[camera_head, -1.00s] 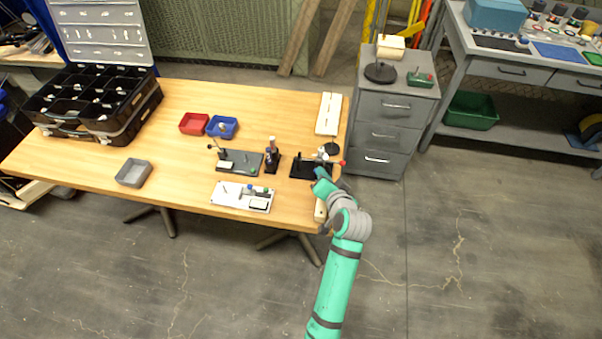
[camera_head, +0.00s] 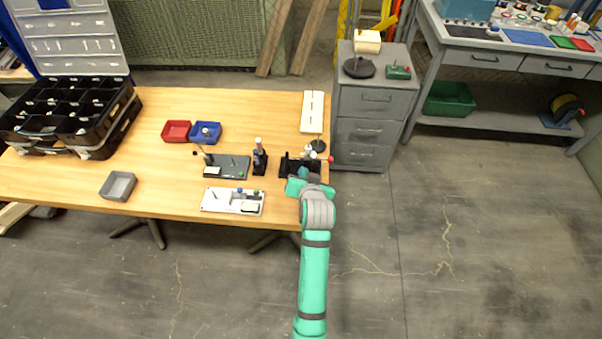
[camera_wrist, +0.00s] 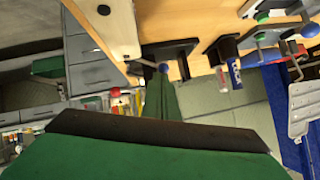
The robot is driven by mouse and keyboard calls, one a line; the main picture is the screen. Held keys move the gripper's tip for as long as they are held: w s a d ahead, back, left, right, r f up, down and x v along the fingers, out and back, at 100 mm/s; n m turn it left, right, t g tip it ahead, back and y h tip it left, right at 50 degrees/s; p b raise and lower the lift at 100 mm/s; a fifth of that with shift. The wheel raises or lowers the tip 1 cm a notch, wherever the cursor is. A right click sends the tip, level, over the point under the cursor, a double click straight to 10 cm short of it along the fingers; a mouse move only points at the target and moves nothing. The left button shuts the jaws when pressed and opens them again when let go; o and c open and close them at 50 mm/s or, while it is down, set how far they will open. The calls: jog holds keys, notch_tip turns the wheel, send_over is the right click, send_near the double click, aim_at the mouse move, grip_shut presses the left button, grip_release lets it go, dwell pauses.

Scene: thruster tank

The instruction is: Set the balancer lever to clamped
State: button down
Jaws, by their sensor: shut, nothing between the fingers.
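A small black device (camera_head: 288,166) stands near the right end of the wooden table. A rod with a red ball (camera_head: 331,159) sticks out from it to the right, past the table edge; I take this device for the balancer. In the wrist view its black base (camera_wrist: 172,49) and the red ball (camera_wrist: 115,92) show, with a blue ball (camera_wrist: 163,68) close by. My gripper (camera_head: 303,175) is shut and empty at the near side of the device. The arm hides part of the device, and contact with the lever cannot be told.
Left of the device stand a dark bottle-like holder (camera_head: 260,160), a grey plate fixture (camera_head: 232,168) and a white plate fixture (camera_head: 222,201). A white board (camera_head: 312,110) lies behind. A grey drawer cabinet (camera_head: 364,128) stands beside the table's right end. The floor in front is clear.

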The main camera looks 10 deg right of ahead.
jog(key=shift+s+d+f, duration=0.15)
jog(key=shift+d+f, duration=0.15)
jog(key=shift+d, duration=0.25)
jog(key=shift+r, duration=0.35)
jog(key=w+r+v, duration=0.1)
jog(key=v, duration=1.1)
jog(key=shift+s+d+r, duration=0.15)
jog(key=shift+d+r, duration=0.3)
jog(key=shift+r, duration=0.05)
